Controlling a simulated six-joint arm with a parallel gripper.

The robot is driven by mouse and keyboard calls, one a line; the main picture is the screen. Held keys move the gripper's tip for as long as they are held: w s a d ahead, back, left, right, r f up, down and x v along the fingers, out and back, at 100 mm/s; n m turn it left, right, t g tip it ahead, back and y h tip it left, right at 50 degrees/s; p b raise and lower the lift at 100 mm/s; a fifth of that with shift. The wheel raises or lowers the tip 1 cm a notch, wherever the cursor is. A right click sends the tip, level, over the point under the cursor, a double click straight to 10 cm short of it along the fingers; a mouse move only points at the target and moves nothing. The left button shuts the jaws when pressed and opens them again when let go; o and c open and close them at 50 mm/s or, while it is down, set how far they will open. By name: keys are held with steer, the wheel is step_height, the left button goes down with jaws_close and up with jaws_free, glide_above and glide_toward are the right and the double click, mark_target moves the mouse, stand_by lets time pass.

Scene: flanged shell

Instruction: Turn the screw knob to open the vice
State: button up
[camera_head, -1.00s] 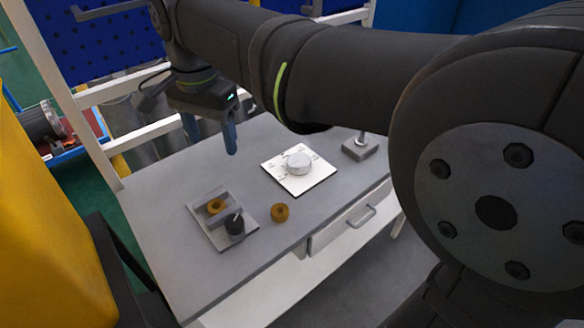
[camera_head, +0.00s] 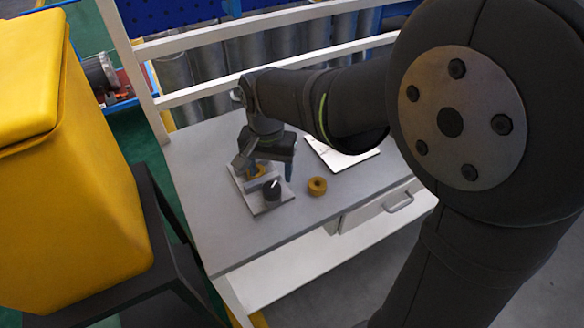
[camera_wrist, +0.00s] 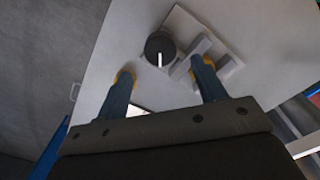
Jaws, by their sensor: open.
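My gripper (camera_head: 265,172) is over the vice, fingers spread. In the wrist view, the two blue fingers (camera_wrist: 163,76) point toward the vice, with the knob appearing between and beyond their tips. The fingers look apart from the knob.
A brass-coloured ring-like part (camera_head: 317,186) lies on the grey table (camera_head: 225,222) right of the vice. A white board (camera_head: 345,160) lies behind it, partly hidden by my arm. A drawer handle (camera_head: 399,203) is on the table's front. The front left of the tabletop is clear.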

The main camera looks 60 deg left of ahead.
mark_target(272, 188)
step_height(272, 188, down, 6)
steer(key=shift+r, duration=0.1)
steer(key=c, duration=1)
